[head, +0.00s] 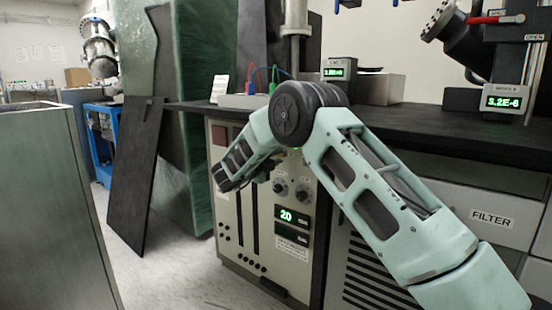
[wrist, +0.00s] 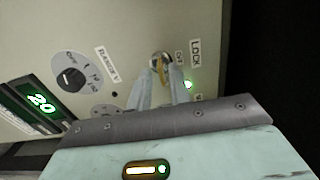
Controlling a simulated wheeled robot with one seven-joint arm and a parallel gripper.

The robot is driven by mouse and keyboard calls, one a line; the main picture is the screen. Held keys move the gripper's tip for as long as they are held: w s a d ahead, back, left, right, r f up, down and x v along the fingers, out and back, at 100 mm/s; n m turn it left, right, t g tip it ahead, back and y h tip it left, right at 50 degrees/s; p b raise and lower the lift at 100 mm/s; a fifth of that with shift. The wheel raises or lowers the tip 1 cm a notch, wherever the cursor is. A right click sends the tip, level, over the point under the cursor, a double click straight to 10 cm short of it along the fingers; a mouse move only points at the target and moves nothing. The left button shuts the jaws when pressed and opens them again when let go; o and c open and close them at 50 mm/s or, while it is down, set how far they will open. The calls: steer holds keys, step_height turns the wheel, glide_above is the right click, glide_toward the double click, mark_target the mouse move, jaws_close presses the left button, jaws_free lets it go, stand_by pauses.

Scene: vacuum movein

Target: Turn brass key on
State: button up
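The brass key (wrist: 160,70) sits in a round metal lock on the beige panel, beside the LOCK label (wrist: 195,53) in the wrist view. My gripper (wrist: 161,72) has its two pale fingers on either side of the key, with the tips close against it and only the key between them. A small label stands just right of the lock, and a green lamp (wrist: 188,85) is lit close by. In the head view my arm hides the key and the gripper tips in front of the beige cabinet (head: 296,248).
A dial (wrist: 71,78) and a green "20" display (wrist: 42,102) are left of the lock. The black worktop (head: 430,125) carries gauges above the cabinet. A dark board (head: 134,175) leans at left, and a metal box (head: 45,200) stands nearer. Floor between them is clear.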

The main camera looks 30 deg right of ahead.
steer(key=shift+r, duration=0.1)
steer(key=p+v, duration=0.4)
steer(key=v, duration=1.3)
steer(key=shift+a, duration=0.15)
